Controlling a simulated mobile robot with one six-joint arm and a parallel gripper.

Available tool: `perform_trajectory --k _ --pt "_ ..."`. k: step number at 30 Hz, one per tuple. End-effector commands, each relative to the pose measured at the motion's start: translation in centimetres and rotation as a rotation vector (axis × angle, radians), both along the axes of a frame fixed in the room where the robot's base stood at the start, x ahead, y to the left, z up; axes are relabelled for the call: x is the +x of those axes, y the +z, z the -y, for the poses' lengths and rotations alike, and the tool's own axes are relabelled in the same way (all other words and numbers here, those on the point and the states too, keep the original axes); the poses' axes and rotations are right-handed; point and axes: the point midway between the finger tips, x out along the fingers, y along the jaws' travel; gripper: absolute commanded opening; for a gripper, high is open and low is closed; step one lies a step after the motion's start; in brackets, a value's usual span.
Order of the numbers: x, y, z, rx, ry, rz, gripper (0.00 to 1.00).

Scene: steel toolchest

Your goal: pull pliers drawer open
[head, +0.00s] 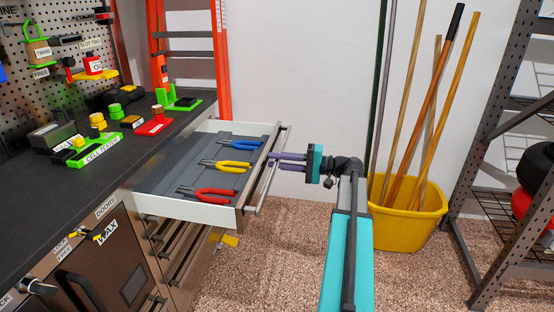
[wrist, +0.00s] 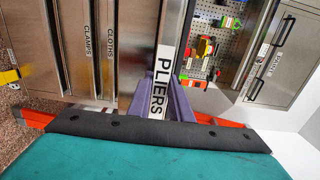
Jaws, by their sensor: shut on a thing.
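The pliers drawer (head: 225,207) stands pulled well out of the steel toolchest in the head view. Red pliers (head: 207,192), yellow pliers (head: 226,165) and blue pliers (head: 242,144) lie on its grey floor. My gripper (head: 272,160) is at the drawer's bar handle (head: 266,180), its purple fingers closed around the bar. In the wrist view the PLIERS label (wrist: 159,92) shows between the purple fingers of my gripper (wrist: 163,100). The fingers hide part of the handle.
Shut drawers labelled CLAMPS (wrist: 88,50) and CLOTHS (wrist: 112,50) sit beside it. The worktop (head: 75,190) carries a cell tester and other tools. A yellow bucket (head: 408,222) with several poles and a metal rack (head: 490,160) stand at right. Carpet (head: 290,255) is clear in front.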

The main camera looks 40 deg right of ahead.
Motion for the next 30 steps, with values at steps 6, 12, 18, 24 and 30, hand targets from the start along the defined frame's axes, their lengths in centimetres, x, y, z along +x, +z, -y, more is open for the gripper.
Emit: perform_trajectory --k 6,12,18,24,30 --pt "0.7 0.4 -0.4 0.001 -0.004 0.009 0.00" --pt "0.9 0.4 -0.8 0.001 0.001 0.009 0.27" --pt "0.9 0.3 -1.1 0.001 0.007 0.006 0.38" --pt "0.8 0.2 -1.1 0.001 0.008 0.003 0.38" --pt "0.1 0.1 -0.5 0.001 0.008 0.003 0.38"
